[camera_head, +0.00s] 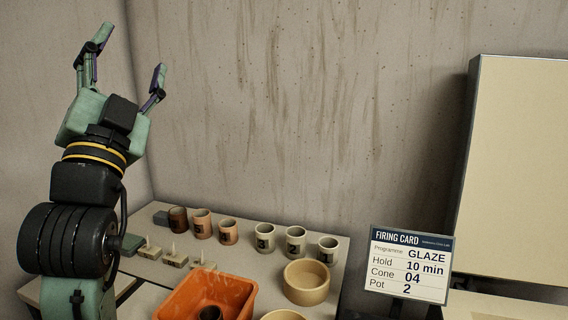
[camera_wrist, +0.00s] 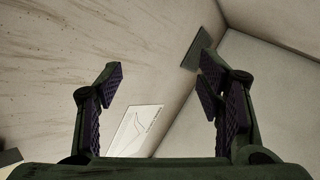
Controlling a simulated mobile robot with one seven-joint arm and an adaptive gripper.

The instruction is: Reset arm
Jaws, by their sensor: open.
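My gripper (camera_head: 125,72) is raised at the upper left of the head view, fingers pointing up and spread apart. It is open and empty, well above the table and close to the wall in the picture. In the wrist view, the two purple-padded fingers (camera_wrist: 165,100) are wide apart with nothing between them. Behind them are bare walls, a white sheet with a curve drawn on it (camera_wrist: 138,130) and a dark flat panel (camera_wrist: 196,48).
Below is a table (camera_head: 250,262) with a row of brown, pink and pale cups (camera_head: 228,231), an orange bin (camera_head: 230,291) with a dark item inside, and tan bowls (camera_head: 306,282). A firing card (camera_head: 410,265) stands right, reading GLAZE, 10 min, cone 04, pot 2.

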